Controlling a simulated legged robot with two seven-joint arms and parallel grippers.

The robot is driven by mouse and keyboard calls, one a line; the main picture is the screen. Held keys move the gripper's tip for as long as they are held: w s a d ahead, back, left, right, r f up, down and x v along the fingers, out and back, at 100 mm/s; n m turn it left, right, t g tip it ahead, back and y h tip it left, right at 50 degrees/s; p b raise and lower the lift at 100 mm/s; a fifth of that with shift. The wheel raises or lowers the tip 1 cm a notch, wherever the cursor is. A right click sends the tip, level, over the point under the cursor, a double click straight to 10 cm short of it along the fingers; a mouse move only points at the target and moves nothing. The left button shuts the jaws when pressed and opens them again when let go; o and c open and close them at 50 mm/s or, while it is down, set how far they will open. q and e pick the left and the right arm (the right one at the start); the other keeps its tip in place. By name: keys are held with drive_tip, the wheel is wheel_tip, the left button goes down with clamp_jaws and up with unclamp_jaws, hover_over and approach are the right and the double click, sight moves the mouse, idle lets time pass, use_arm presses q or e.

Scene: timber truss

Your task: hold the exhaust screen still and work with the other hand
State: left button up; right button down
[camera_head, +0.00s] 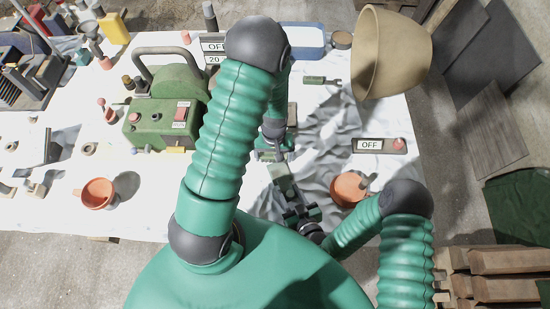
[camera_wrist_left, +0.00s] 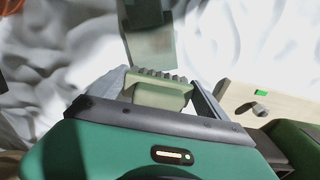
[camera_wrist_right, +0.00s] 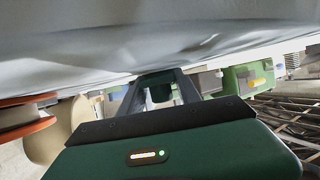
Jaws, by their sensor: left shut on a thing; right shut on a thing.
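My left gripper (camera_head: 272,153) is partly hidden under my arm in the head view. In the left wrist view its jaws are shut on a small pale green piece (camera_wrist_left: 158,92) with a ridged grey edge, perhaps the exhaust screen. A grey-green bar (camera_wrist_left: 150,38) reaches close to that ridged edge; I cannot tell if they touch. The bar also shows in the head view (camera_head: 283,179), between my two grippers. My right gripper (camera_head: 298,213) is lower, and its jaws are shut on a dark green piece (camera_wrist_right: 160,93), possibly the end of that bar.
A green machine (camera_head: 165,112) with a red switch stands left on the white cloth. Terracotta bowls (camera_head: 97,193) (camera_head: 349,188) sit on both sides. An OFF panel (camera_head: 379,145), a small green tool (camera_head: 321,80) and a tan bowl (camera_head: 393,55) are at the right.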

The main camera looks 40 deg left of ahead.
use_arm(q)
drive_tip(key=shift+r, duration=3.45)
drive_tip(key=shift+f, duration=0.1)
drive_tip(key=shift+f, duration=2.45)
drive_tip(key=shift+f, duration=0.9)
